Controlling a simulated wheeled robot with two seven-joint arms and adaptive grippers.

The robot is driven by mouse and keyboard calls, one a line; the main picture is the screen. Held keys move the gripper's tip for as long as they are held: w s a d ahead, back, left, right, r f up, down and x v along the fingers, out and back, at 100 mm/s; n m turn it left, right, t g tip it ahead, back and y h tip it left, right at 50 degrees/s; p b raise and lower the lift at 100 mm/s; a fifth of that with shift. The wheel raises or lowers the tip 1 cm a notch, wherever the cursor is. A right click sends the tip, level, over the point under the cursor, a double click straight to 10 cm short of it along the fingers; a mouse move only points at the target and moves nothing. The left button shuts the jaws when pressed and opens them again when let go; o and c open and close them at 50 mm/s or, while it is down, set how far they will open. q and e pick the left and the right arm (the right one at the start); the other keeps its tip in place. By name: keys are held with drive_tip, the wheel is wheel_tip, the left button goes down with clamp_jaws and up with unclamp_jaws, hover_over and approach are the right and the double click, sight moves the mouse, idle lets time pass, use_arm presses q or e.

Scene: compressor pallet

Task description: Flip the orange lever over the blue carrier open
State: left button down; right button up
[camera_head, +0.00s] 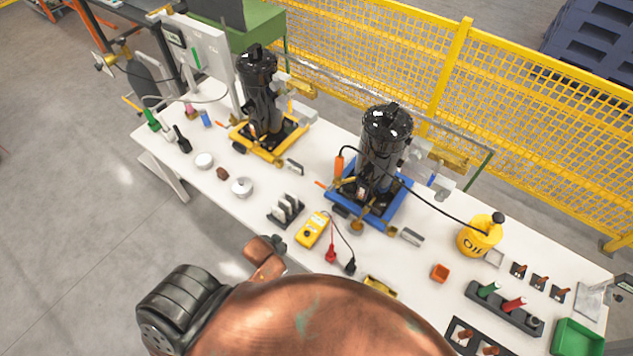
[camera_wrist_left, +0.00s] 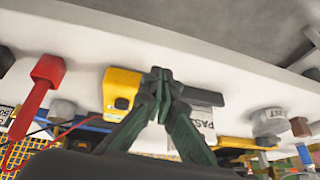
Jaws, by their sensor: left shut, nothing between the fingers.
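The blue carrier (camera_head: 395,213) sits on the white table with a black compressor (camera_head: 385,145) upright on it. A thick orange piece (camera_head: 339,165) with a black cable stands at its left side, and a thin orange bar (camera_head: 321,184) shows at its left edge. I cannot tell which is the lever or its exact position. In the left wrist view my left gripper (camera_wrist_left: 160,76) is shut and empty, its dark fingertips together in front of a yellow multimeter (camera_wrist_left: 121,88). In the head view the left gripper is mostly hidden by my copper-coloured arm. My right gripper is not in view.
A yellow carrier (camera_head: 262,152) with another compressor stands farther left. A multimeter (camera_head: 312,229) with leads and a dark rack (camera_head: 286,211) lie before the blue carrier. A yellow oil can (camera_head: 478,236) is right. Yellow mesh fencing (camera_head: 400,50) runs behind.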

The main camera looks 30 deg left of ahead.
use_arm(q)
drive_tip(key=w+a+r+t+h+p, duration=0.1)
drive_tip(key=w+r+t, duration=0.4)
drive_tip(key=w+r, duration=1.2)
drive_tip(key=shift+w+a+r+m+t+h+p, duration=0.2)
drive_tip(key=shift+m+t+h+p, duration=0.1)
drive_tip(key=shift+t+h, duration=0.15)
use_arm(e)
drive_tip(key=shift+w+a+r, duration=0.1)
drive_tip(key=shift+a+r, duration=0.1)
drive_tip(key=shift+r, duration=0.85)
use_arm(q)
drive_tip(key=w+f, duration=0.9)
drive_tip(key=shift+d+f, duration=0.35)
drive_tip(key=shift+d, duration=0.05)
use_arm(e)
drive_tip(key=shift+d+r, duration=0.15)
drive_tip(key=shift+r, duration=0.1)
use_arm(q)
drive_tip(key=shift+a+f+h, duration=0.1)
drive_tip(key=shift+a+h, duration=0.05)
drive_tip(key=shift+h, duration=0.1)
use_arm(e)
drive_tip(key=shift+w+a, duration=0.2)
